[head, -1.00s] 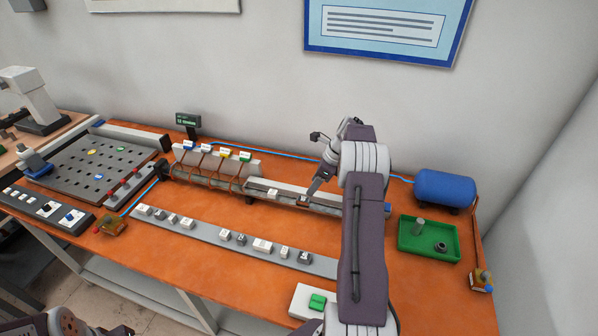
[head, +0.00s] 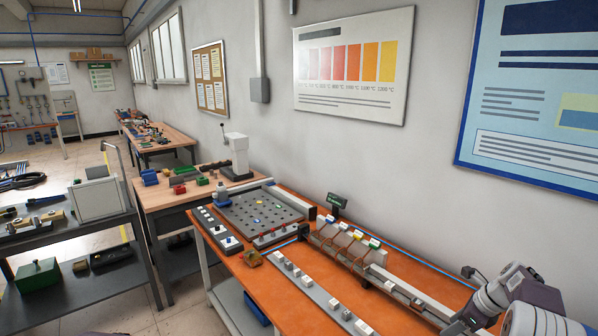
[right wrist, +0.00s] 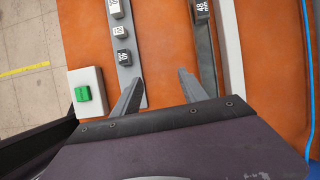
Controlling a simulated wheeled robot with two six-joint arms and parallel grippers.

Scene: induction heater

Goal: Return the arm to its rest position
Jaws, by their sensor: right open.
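My right arm (head: 530,295) comes in at the lower right corner of the head view, over the orange bench (head: 285,290). In the right wrist view my right gripper (right wrist: 160,80) is open, its two fingers apart with nothing between them. One finger is over the grey strip of small blocks (right wrist: 122,40), the other near the grey rail (right wrist: 208,70). My left gripper is not in view.
A white box with a green button (right wrist: 85,93) lies left of the fingers in the wrist view. The heater coils (head: 345,245) and perforated plate (head: 262,208) stand on the bench. A grey cart (head: 75,225) stands at left. The wall runs close behind the bench.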

